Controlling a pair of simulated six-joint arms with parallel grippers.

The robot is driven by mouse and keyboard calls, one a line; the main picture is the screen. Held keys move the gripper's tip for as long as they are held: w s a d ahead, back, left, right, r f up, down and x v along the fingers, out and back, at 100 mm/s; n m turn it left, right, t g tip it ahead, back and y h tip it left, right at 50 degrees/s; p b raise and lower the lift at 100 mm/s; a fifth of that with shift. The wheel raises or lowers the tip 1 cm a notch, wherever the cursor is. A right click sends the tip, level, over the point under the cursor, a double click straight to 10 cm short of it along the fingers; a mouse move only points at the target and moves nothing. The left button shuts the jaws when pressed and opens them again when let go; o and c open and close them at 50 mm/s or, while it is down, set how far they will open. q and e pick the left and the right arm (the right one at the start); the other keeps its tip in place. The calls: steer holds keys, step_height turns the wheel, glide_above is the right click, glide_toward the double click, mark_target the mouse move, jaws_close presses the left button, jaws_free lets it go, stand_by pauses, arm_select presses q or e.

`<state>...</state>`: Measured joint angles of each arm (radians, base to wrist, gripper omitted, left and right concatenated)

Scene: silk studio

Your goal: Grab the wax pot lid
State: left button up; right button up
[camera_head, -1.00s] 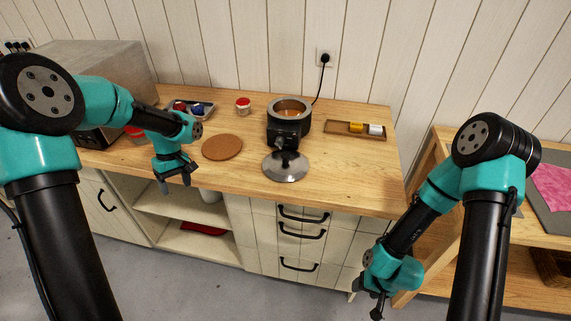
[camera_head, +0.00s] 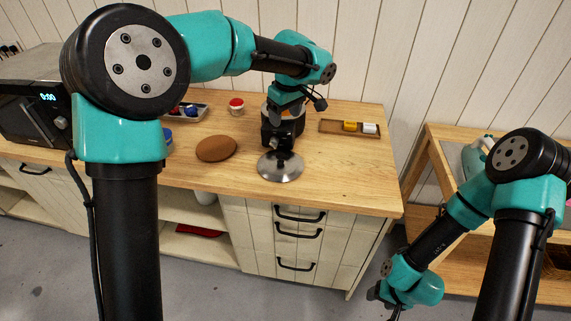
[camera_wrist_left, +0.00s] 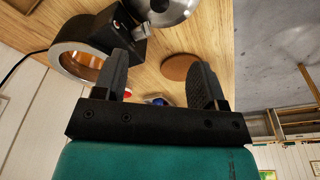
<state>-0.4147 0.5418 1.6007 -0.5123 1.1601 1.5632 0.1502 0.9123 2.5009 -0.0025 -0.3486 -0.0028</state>
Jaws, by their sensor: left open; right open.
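The wax pot lid (camera_head: 280,167) is a round steel disc with a dark knob. It lies on the wooden counter in front of the black wax pot (camera_head: 283,134). In the left wrist view the lid (camera_wrist_left: 168,8) is at the top edge, partly cut off, and the pot (camera_wrist_left: 62,62) is at left. My left gripper (camera_head: 283,107) is over the pot and covers part of its rim. In its wrist view the fingers (camera_wrist_left: 160,70) are spread with nothing between them. My right gripper (camera_head: 386,302) is open and low at right, away from the counter, its fingers only partly visible.
A round cork mat (camera_head: 216,149) lies left of the lid. A tray (camera_head: 188,113) of coloured items and a red-topped jar (camera_head: 236,106) stand behind it. A wooden tray (camera_head: 350,127) with yellow and white pieces lies right of the pot. Counter right of the lid is clear.

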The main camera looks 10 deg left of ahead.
arm_select(q)
glide_above(280, 155)
steer(key=f, duration=1.1)
steer(key=shift+s+d+f, duration=0.1)
steer(key=shift+d+f, duration=0.1)
steer(key=shift+f, duration=0.4)
steer(key=shift+f, duration=0.1)
steer(key=shift+w+a+f, duration=0.1)
steer(key=shift+w+f, duration=0.05)
steer(key=shift+f, duration=1.1)
steer(key=shift+w+a+f, duration=0.1)
steer(key=shift+f, duration=1.15)
steer(key=shift+c, duration=0.5)
steer(key=c, duration=1)
steer(key=shift+o, duration=0.2)
steer(key=shift+r, duration=0.1)
